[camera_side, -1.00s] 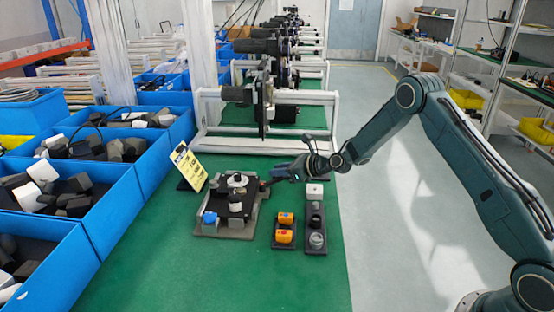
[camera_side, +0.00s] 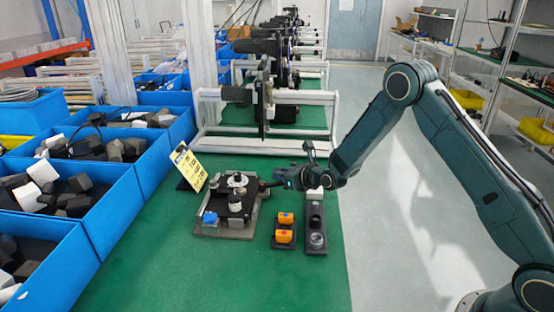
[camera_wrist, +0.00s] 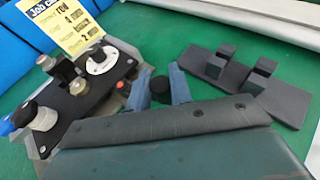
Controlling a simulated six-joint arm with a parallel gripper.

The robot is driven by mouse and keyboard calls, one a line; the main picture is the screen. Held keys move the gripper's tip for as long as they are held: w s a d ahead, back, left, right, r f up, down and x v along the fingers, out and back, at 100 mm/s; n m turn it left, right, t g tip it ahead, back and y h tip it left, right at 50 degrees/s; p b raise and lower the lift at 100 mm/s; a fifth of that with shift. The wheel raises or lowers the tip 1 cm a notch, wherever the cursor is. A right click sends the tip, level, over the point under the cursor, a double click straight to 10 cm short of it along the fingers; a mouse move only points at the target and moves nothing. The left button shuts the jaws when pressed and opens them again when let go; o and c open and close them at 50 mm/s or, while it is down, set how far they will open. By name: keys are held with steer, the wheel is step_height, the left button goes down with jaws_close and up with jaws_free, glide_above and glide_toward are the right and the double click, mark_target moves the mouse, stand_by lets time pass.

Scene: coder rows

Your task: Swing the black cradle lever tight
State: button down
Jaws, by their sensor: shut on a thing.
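The fixture (camera_side: 212,229) stands on the green bench, with a black top plate, a blue knob, pale round posts and a white disc. In the wrist view the fixture (camera_wrist: 84,101) is at the left. The black cradle lever (camera_side: 264,184) sticks out from the fixture's right side. Its dark round end (camera_wrist: 161,85) shows between my fingers in the wrist view. My gripper (camera_side: 278,183) is shut on the lever at its outer end; it also shows in the wrist view (camera_wrist: 160,88). My gripper's body hides part of the lever.
A yellow job card (camera_side: 189,167) leans behind the fixture. A small tray with orange pieces (camera_side: 285,228) and a dark tray (camera_side: 316,247) lie to its right. A black notched rack (camera_wrist: 285,108) lies right of my fingers. Blue bins (camera_side: 105,205) line the left; the front bench is clear.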

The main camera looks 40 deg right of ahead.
steer(key=shift+r, duration=0.1)
stand_by(0.3)
steer(key=c, duration=1.3)
jaws_free()
steer(key=shift+s, duration=0.2)
steer(key=shift+v, duration=6.7)
steer(key=shift+r, duration=0.1)
